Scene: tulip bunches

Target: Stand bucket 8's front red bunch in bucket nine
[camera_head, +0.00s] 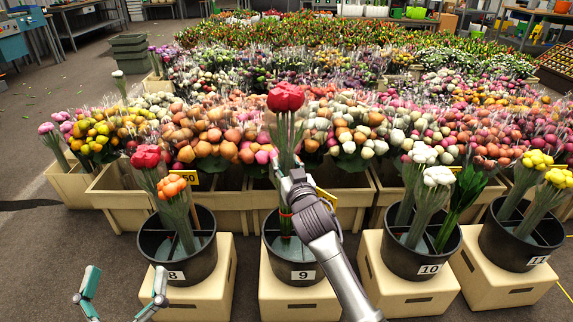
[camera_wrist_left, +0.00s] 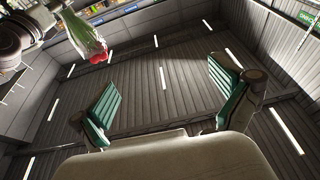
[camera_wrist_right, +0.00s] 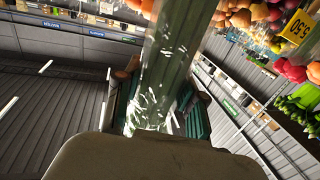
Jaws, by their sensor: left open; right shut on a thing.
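My right gripper (camera_head: 287,178) is shut on the stems of a red tulip bunch (camera_head: 286,98). The bunch is upright over bucket 9 (camera_head: 302,258), and its lower stems show inside the bucket's rim. Whether it rests on the bottom cannot be told. The right wrist view shows the wrapped stems (camera_wrist_right: 165,70) between the fingers. Bucket 8 (camera_head: 178,265) holds another red bunch (camera_head: 146,157) at the back left and an orange bunch (camera_head: 171,187). My left gripper (camera_head: 122,290) is open and empty in front of bucket 8. The left wrist view shows its spread fingers (camera_wrist_left: 165,100).
Bucket 10 (camera_head: 425,262) with white bunches and bucket 11 (camera_head: 520,252) with yellow bunches stand to the right. Each bucket stands on a cream block (camera_head: 300,300). Crates full of flowers (camera_head: 240,215) are close behind. Floor is free at the front left.

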